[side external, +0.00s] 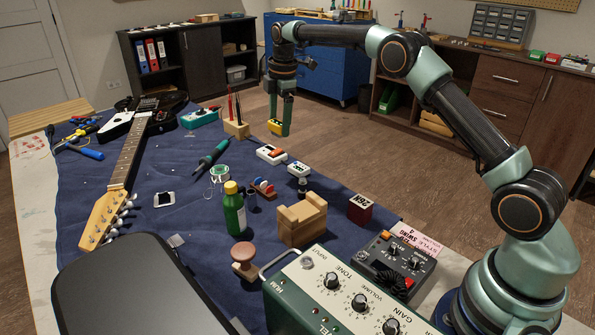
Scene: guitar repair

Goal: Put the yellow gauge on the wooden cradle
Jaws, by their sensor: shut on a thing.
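My gripper (279,118) is at the upper middle of the side external view, pointing down. It is shut on the yellow gauge (278,127), a small yellow block with dark details. The gauge hangs near the far right edge of the blue cloth, apparently above it. The wooden cradle (303,221) is a light wood block with raised ends and a dip between them. It stands on the cloth in front, nearer the camera, and its dip looks empty. My gripper is well behind it and a little to the left.
A green bottle (234,209) and a wooden knob (244,257) stand left of the cradle. A small white-topped device (299,169) is behind it, and a dark red block (360,209) is to its right. A green amplifier (345,290) is in front. An electric guitar (125,165) lies left.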

